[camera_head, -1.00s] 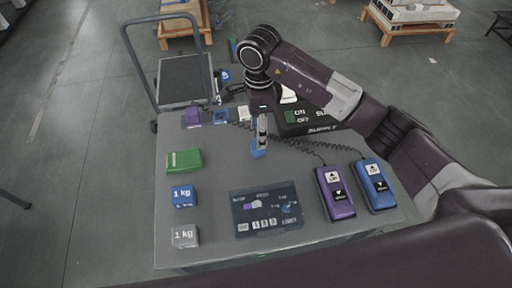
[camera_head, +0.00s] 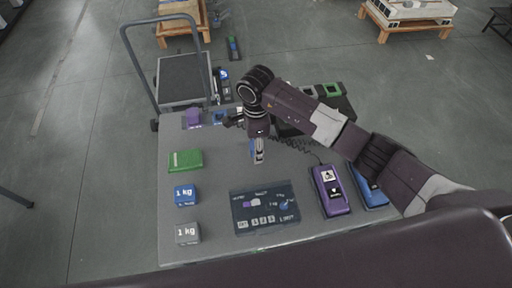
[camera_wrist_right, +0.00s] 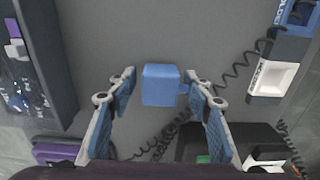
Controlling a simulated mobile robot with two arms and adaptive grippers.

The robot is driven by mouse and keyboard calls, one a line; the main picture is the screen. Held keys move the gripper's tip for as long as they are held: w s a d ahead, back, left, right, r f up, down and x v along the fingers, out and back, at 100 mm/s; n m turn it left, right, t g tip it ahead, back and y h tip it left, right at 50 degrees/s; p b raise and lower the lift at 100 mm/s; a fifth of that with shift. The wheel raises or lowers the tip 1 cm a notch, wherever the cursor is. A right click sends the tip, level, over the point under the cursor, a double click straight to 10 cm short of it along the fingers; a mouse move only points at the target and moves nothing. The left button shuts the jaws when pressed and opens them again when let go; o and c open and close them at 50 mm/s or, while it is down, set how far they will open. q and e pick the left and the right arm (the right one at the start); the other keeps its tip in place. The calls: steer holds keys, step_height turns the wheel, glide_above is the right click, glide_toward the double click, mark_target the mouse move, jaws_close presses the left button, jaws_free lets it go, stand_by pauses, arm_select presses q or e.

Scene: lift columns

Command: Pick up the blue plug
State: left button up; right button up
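The blue plug (camera_wrist_right: 161,85) is a small blue block on the grey table top, between the two fingers of my right gripper (camera_wrist_right: 160,82) in the right wrist view. A narrow gap shows on each side of it, so the fingers are open around it. In the head view my right gripper (camera_head: 258,158) points down over the middle of the table, with a bit of the blue plug (camera_head: 252,151) beside the fingers. My left gripper is not in view.
The table (camera_head: 215,215) holds a green block (camera_head: 186,161), blue and grey 1 kg blocks, a dark panel (camera_head: 265,207), purple (camera_head: 330,190) and blue (camera_head: 367,187) handsets with coiled cords, a purple block (camera_head: 193,117) and a dark supply box (camera_head: 346,106), partly hidden by my arm.

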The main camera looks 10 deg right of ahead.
steer(key=c, duration=1)
steer(key=shift+o, duration=0.2)
steer(key=shift+r, duration=0.1)
steer(key=shift+w+r, duration=0.1)
steer(key=shift+r, duration=0.4)
step_height(320, 180, up, 20)
steer(key=b, duration=0.3)
steer(key=shift+r, duration=0.15)
